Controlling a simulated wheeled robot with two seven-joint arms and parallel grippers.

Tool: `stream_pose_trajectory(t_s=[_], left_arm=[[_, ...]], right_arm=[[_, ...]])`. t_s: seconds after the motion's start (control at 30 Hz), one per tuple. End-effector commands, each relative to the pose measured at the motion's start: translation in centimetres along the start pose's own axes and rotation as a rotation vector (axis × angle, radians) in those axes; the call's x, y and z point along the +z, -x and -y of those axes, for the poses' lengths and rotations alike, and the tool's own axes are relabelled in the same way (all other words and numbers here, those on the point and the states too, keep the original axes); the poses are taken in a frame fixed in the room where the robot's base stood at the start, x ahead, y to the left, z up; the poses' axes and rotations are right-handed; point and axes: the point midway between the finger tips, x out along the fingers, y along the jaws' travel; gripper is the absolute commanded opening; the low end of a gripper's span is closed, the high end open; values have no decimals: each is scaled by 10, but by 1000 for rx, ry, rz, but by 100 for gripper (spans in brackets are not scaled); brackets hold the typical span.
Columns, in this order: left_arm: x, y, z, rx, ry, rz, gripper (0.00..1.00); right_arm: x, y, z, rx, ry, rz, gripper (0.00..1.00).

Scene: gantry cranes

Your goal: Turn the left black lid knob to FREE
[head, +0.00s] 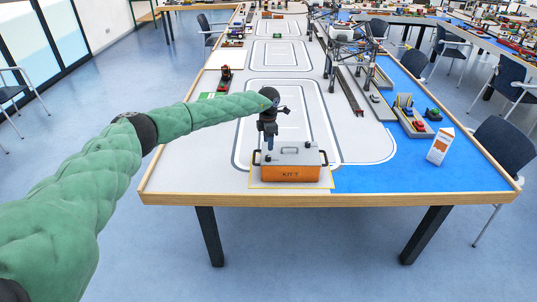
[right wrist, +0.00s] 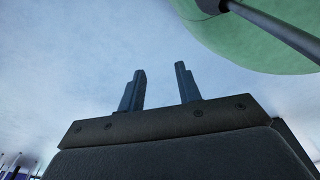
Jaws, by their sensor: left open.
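An orange box marked KIT-T (head: 290,173) stands near the front edge of the table. It has a grey lid (head: 297,156) and black side handles. Small dark parts show on the lid, but they are too small to read as FREE or locked. The left knob is not clearly visible; my left gripper covers that part of the lid. My left gripper (head: 270,147) is open, pointing down over the left part of the lid. I cannot tell whether it touches the knob. My right gripper (right wrist: 161,88) is open and empty in the right wrist view, with its two fingers apart.
The box sits on a yellow-edged pad on the white table (head: 205,175). A white-and-orange carton (head: 440,146) stands on the blue area to the right. Gantry crane models, tracks and toy vehicles (head: 407,112) lie farther back. The table front left is clear.

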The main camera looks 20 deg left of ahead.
Motion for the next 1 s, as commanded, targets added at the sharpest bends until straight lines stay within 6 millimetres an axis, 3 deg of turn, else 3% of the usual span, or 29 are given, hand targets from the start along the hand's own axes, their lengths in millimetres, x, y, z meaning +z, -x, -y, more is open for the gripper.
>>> stream_pose_trajectory(t_s=[0.53,1.0], left_arm=[[1,-61,0,-1,1,2,46],[1,-73,0,0,1,3,46]], right_arm=[[77,8,2,-3,1,54,34],[90,8,2,-3,1,61,34]])
